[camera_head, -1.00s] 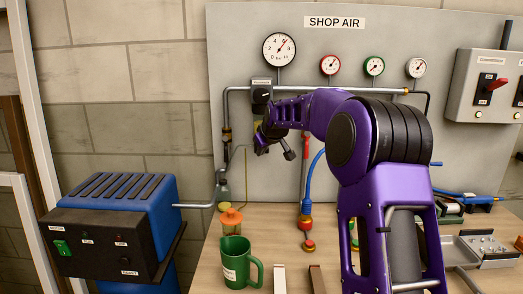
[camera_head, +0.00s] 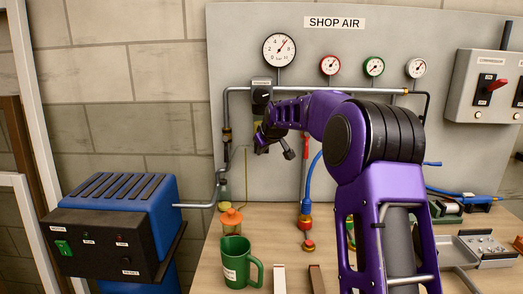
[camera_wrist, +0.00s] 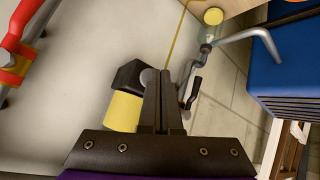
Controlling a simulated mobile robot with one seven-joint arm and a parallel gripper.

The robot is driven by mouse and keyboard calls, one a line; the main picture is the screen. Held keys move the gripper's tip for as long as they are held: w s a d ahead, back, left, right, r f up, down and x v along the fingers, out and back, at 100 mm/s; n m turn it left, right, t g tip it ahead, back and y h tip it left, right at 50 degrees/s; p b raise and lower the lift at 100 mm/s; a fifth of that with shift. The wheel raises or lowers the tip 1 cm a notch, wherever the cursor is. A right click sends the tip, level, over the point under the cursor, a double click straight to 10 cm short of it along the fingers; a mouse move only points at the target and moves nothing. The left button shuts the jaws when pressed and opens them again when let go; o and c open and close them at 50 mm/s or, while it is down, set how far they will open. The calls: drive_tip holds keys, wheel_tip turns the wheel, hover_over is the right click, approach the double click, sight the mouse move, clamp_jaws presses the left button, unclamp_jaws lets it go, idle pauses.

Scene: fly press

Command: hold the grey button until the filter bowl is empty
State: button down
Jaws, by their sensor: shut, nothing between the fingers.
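In the wrist view the filter shows as a yellow bowl (camera_wrist: 122,110) joined to a black block (camera_wrist: 130,76). A round grey button (camera_wrist: 149,77) is on the block's side towards my fingers. My gripper (camera_wrist: 162,76) is shut and empty, its fingertips right beside the button. The fingers cover part of it, and I cannot tell whether they touch or press it. In the head view my gripper (camera_head: 262,142) is in front of the filter, of which only a small yellowish patch shows. The level inside the bowl is not clear.
A blue machine (camera_head: 145,205) stands left. A green mug (camera_head: 236,260) and an orange-capped jar (camera_head: 231,218) stand on the bench below. A blue hose (camera_head: 312,180) hangs right of my gripper.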

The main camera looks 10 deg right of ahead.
drive_tip(key=shift+w, duration=0.4)
idle(1.9)
drive_tip(key=shift+s, duration=0.1)
idle(1.4)
drive_tip(key=shift+s+a+b, duration=0.1)
drive_tip(key=shift+s+b, duration=0.55)
drive_tip(key=shift+s, duration=0.1)
drive_tip(key=shift+s+a+b, duration=0.25)
drive_tip(key=shift+s+b, duration=0.8)
drive_tip(key=shift+s, duration=0.2)
drive_tip(key=shift+s+a+b, duration=0.25)
drive_tip(key=shift+s+b, duration=0.75)
drive_tip(key=shift+s, duration=0.2)
